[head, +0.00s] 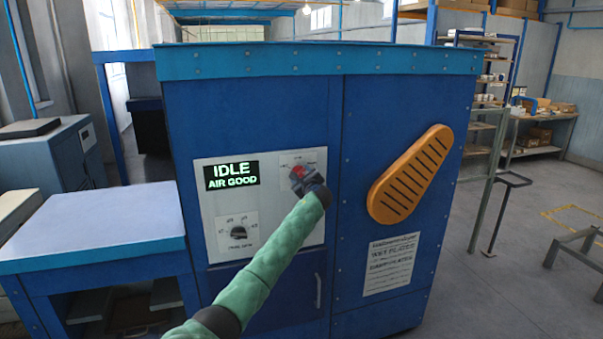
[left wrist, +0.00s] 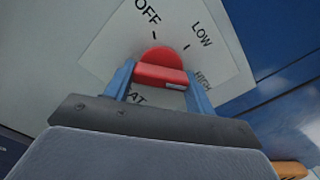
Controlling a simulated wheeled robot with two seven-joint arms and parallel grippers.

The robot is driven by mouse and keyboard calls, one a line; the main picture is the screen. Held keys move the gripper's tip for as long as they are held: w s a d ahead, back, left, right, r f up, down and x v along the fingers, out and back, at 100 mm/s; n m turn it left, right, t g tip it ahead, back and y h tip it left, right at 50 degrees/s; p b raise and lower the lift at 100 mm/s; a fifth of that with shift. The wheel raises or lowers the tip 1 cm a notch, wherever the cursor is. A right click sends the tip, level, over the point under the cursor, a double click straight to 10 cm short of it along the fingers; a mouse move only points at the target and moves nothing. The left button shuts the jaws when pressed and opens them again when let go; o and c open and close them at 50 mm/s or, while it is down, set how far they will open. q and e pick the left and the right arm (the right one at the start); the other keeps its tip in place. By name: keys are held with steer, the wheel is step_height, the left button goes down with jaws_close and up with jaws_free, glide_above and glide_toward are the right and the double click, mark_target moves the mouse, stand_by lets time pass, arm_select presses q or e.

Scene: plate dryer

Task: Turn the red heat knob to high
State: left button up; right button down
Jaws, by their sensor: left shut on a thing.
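The red heat knob (head: 297,173) is on the light control panel of the blue machine. It also shows in the left wrist view (left wrist: 160,57), with OFF, LOW and HIGH printed around it. My left gripper (head: 306,180) is at the knob, and its two blue fingers (left wrist: 160,78) are shut on the raised red bar from both sides. The bar lies nearly level in the left wrist view, its right end on the side of HIGH, with a pale mark near that end. The right finger partly covers the HIGH area. My right gripper is not in view.
A display (head: 231,175) reads IDLE, AIR GOOD. A dark lower dial (head: 239,232) sits below it on the panel. An orange slotted cover (head: 410,175) stands out on the right door. A blue-framed table (head: 100,225) adjoins the machine's left side.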

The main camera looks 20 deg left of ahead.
arm_select(q)
steer(key=shift+m, duration=0.3)
steer(key=shift+f+m+p, duration=0.1)
steer(key=shift+m+p, duration=0.2)
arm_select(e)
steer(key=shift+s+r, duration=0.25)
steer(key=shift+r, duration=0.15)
arm_select(q)
steer(key=o, duration=1)
steer(key=shift+b+v, duration=1.9)
steer(key=shift+v, duration=2)
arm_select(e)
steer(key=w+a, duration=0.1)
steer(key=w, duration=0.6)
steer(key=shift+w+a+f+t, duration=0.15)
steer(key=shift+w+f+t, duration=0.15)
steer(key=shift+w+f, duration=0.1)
arm_select(q)
steer(key=shift+w, duration=0.1)
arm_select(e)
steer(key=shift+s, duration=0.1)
